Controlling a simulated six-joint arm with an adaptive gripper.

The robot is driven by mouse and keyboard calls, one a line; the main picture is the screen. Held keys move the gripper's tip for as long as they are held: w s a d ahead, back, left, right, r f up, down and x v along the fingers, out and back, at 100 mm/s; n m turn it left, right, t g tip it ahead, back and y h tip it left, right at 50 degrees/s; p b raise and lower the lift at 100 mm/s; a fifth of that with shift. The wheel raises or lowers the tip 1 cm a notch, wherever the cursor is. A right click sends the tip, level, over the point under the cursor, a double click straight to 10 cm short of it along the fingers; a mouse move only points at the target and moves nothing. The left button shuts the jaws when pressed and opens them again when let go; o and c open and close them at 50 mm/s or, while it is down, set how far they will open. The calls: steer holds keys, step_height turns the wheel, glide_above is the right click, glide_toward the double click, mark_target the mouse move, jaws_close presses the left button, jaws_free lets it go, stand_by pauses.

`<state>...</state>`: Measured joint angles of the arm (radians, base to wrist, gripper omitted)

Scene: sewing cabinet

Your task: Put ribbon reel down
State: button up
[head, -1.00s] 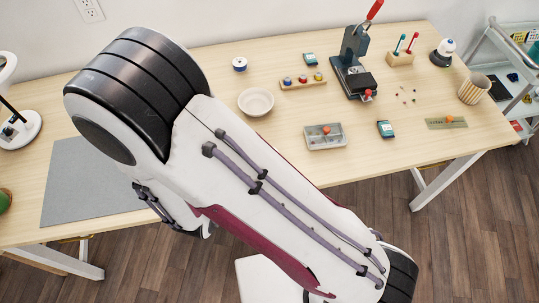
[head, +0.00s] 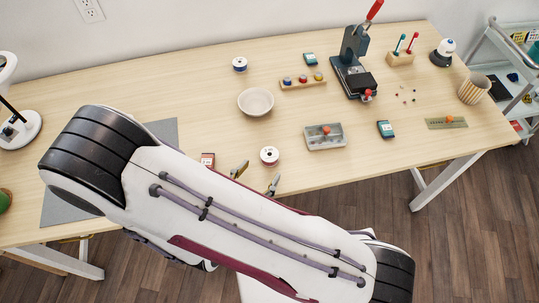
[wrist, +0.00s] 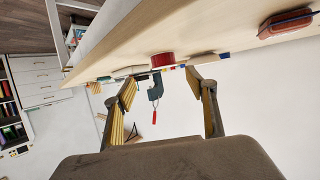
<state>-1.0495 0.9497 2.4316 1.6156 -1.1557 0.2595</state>
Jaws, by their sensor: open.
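In the wrist view, where the table appears at the top, a red reel (wrist: 162,59) shows just beyond my fingertips. My gripper (head: 256,176) is open and empty, just in front of the reel and apart from it. Its two yellow-lined fingers (wrist: 162,85) stand wide apart in the wrist view. A second, blue reel (head: 239,64) lies at the back of the table.
A small red box (head: 207,159) lies left of the reel. A white bowl (head: 256,102) is behind it and a grey compartment tray (head: 325,137) to its right. A press (head: 354,70) stands farther back. My arm covers much of the left front and the grey mat (head: 160,130).

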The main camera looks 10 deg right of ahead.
mark_target(268, 156)
steer(key=shift+x, duration=1.25)
steer(key=shift+w, duration=0.1)
steer(key=shift+w+d+f, duration=0.2)
steer(key=shift+w+d, duration=0.05)
steer(key=shift+w, duration=0.35)
steer(key=shift+w+d+f, duration=0.2)
steer(key=shift+w+d, duration=0.1)
steer(key=shift+w, duration=0.35)
steer(key=shift+x, duration=1.15)
steer(key=c, duration=1.1)
steer(key=shift+c, duration=0.2)
steer(key=shift+r, duration=0.15)
